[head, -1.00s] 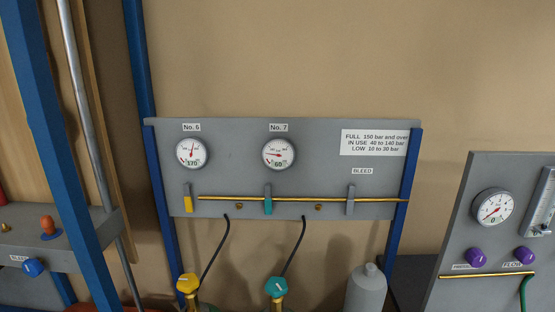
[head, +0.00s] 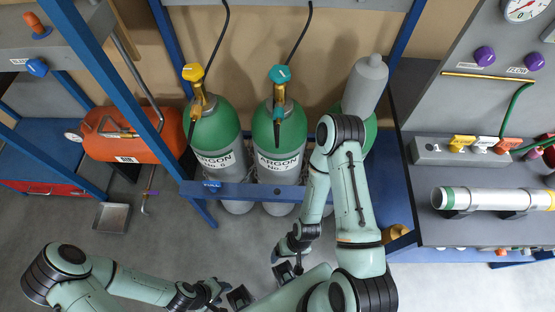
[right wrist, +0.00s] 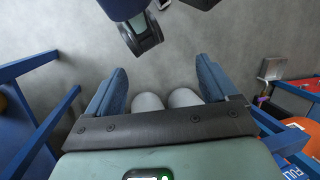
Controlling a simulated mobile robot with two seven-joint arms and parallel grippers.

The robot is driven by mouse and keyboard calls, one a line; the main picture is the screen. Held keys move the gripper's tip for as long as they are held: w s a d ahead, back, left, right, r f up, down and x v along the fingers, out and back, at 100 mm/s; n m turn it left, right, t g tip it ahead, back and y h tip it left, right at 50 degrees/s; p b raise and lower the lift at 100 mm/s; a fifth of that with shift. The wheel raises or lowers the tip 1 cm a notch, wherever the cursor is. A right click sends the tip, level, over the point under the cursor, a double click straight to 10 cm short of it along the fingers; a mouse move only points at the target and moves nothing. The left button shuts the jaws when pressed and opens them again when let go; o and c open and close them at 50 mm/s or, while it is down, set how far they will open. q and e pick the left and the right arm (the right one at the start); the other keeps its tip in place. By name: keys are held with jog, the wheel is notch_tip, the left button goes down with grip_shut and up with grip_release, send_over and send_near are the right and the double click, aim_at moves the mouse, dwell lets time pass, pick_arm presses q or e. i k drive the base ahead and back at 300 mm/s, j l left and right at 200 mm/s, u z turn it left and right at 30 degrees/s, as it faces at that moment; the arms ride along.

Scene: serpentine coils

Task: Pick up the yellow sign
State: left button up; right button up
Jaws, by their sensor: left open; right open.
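A small yellow sign (head: 460,143) stands on a grey block at the right of the head view, left of a white sign (head: 482,144) and an orange one (head: 508,145). Its lettering is too small to read. My left gripper (head: 214,290) is low in the head view, far left of the sign, open and empty. My right gripper (head: 284,257) is low near the middle, below the cylinder rack and well left of the sign. It is open; in the right wrist view its two fingers (right wrist: 160,85) stand wide apart with nothing held. The sign does not show there.
Green argon cylinders (head: 217,140) stand behind a blue rail (head: 240,190). A grey bench (head: 450,233) at right holds the grey block (head: 430,150) and a white tube (head: 490,199). An orange tank (head: 120,146) and a metal tray (head: 112,217) are at left.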

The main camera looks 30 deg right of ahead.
aim_at(457, 142)
jog(key=z, duration=2.75)
